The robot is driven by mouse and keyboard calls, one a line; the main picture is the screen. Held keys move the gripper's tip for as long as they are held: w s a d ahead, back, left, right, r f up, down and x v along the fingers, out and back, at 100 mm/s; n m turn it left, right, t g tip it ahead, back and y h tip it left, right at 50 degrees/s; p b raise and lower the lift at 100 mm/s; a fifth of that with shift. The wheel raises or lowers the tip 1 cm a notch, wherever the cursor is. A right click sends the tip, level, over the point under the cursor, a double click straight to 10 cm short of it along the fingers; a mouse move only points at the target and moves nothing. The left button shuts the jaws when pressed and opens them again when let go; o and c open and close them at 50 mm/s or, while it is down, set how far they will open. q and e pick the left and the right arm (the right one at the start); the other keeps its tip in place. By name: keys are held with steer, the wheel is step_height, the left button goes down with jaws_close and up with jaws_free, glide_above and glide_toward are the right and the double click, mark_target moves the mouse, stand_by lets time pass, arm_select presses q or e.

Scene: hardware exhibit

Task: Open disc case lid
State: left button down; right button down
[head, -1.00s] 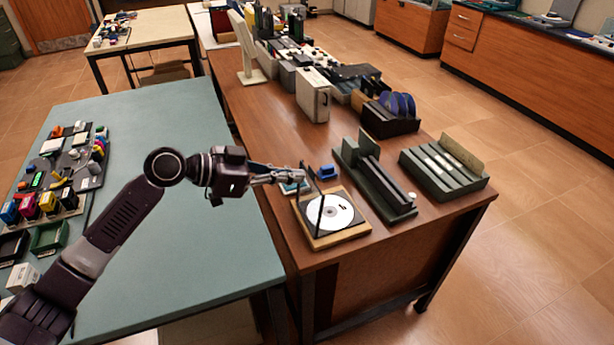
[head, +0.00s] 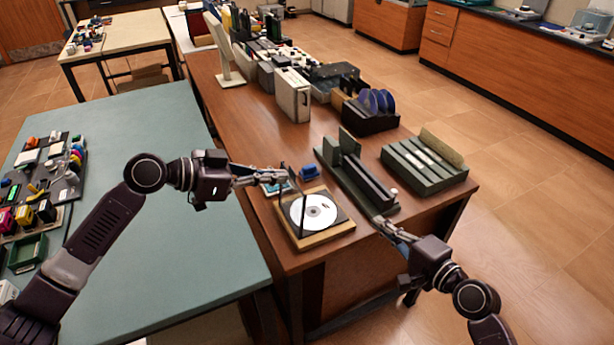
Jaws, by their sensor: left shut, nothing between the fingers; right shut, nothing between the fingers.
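The disc case (head: 339,211) lies on a wooden base (head: 322,240) near the table's front edge. A white disc (head: 322,212) lies in its dark tray. The lid (head: 303,220) shows nearly edge-on as a thin dark frame, raised steeply from the tray along its left part. My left gripper (head: 284,178) is shut and empty, beside the lid's upper far end on the left; I cannot tell whether it touches the lid. My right gripper (head: 378,221) is shut and empty, to the right of the case near the front of a dark green rack.
The dark green rack (head: 362,185) and a slotted green tray (head: 425,165) stand to the right. A small blue object (head: 310,172) sits behind the case. A black holder with blue discs (head: 370,115) stands further back. A green-topped table (head: 150,240) is at left.

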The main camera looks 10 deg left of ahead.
steer(key=s+a+r+n+y, duration=0.1)
steer(key=s+a+r+y, duration=0.25)
steer(key=a+r, duration=0.6)
step_height(320, 180, up, 2)
steer(key=r, duration=0.1)
glide_above(291, 196)
steer(key=d, duration=0.4)
steer(key=shift+a+f+y, duration=0.15)
steer(key=shift+f+y, duration=0.1)
steer(key=shift+y, duration=0.1)
steer(key=shift+s, duration=0.1)
steer(key=shift+s+a+r, duration=0.2)
steer(key=shift+s+a, duration=0.35)
steer(key=shift+a, duration=0.25)
